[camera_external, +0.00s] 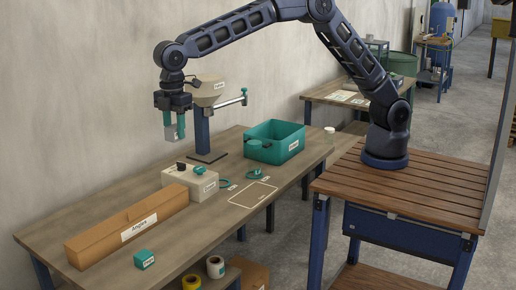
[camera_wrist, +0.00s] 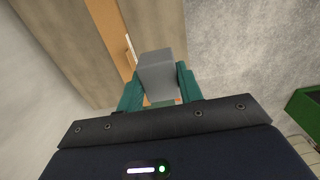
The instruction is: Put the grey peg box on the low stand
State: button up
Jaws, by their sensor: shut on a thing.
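The grey peg box (camera_wrist: 160,76) is held between the two teal fingers of my gripper (camera_wrist: 160,92) in the wrist view. In the external view my gripper (camera_external: 174,126) hangs fingers down in the air above the back edge of the workbench, left of the blue post, with the grey box apart from the bench top. The box's underside and the faces behind the fingers are hidden. I cannot pick out the low stand with certainty; a pale rectangle outline (camera_external: 253,193) is marked on the bench.
The wall is close behind.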

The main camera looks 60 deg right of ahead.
aim_at(173, 125)
notch_tip(173, 125, up, 12)
jog(key=w+d+m, duration=0.4)
jog(key=w+d, duration=1.8)
jog(key=w, duration=0.3)
jog(key=w+d+m, duration=0.2)
jog(key=w+d, duration=0.4)
jog(key=d, duration=0.9)
jog(key=w+d+m, duration=0.1)
jog(key=w+d, duration=0.5)
jog(key=d, duration=0.8)
jog(key=w+d+m, duration=0.2)
jog(key=w+d, duration=0.4)
jog(key=d, duration=0.9)
jog(key=s+d+m, duration=0.2)
jog(key=s+d, duration=0.1)
jog(key=d, duration=1.7)
jog(key=s+d+m, duration=0.2)
jog(key=s+d, duration=0.1)
jog(key=d, duration=1.7)
jog(key=s+d+m, duration=0.3)
jog(key=s+d, duration=1)
jog(key=d, duration=0.4)
jog(key=s+d+m, duration=0.2)
jog(key=s+d, duration=1)
jog(key=d, duration=0.4)
notch_tip(173, 125, down, 64)
jog(key=shift+r, duration=0.1)
jog(key=o, duration=1)
